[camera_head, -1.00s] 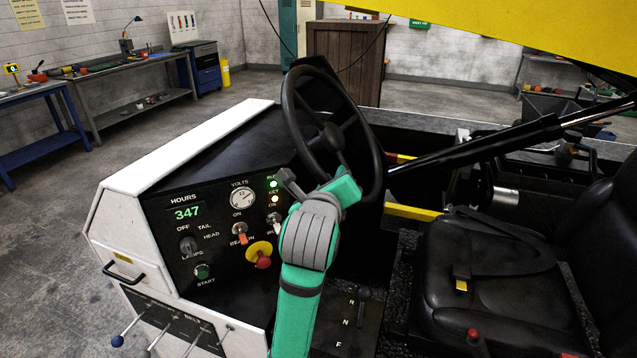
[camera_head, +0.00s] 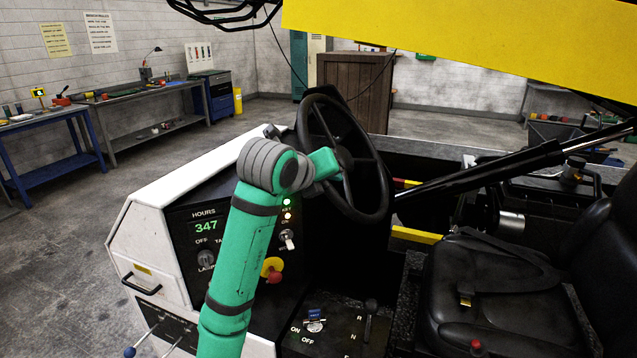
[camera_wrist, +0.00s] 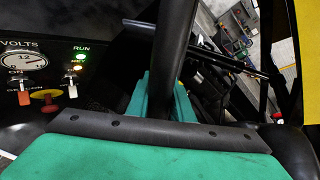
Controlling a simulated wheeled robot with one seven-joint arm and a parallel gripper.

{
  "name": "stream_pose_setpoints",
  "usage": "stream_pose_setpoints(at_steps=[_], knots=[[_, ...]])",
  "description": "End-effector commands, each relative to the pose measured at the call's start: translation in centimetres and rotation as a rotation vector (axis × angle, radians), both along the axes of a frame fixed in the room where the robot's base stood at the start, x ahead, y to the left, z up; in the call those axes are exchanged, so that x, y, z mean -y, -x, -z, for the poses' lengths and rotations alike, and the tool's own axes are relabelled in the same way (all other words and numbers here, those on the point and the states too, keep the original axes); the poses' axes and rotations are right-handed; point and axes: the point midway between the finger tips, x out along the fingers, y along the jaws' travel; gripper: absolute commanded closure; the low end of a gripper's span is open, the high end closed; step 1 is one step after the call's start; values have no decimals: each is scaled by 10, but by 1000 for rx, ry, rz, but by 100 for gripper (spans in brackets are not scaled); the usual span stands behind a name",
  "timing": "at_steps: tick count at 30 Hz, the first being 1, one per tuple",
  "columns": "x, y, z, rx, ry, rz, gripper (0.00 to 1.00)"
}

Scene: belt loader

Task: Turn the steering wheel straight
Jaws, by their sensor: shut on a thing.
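The black steering wheel (camera_head: 378,190) stands tilted on the console's column, with its hub and spokes partly showing. My teal gripper (camera_head: 328,165) is shut on the wheel at its left side, close to the hub as seen in the head view. In the wrist view, the jaws (camera_wrist: 165,104) close around a dark bar of the wheel (camera_wrist: 177,45). Whether this bar is rim or spoke is hard to tell. My forearm and wrist hide part of the console and the wheel's left edge.
The console carries an hours display (camera_head: 206,226), switches and a red-and-yellow knob (camera_head: 272,268). A black seat (camera_head: 480,285) is at the right. A yellow boom (camera_head: 470,38) and a dark cylinder (camera_head: 490,172) cross the upper right. Open floor lies left.

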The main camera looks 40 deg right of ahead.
Motion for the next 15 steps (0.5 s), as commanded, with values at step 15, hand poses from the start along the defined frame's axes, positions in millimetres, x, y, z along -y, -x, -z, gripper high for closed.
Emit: stream_pose_setpoints(at_steps=[15], knots=[[3, 0, -2, 1, 2, 3, 61]])
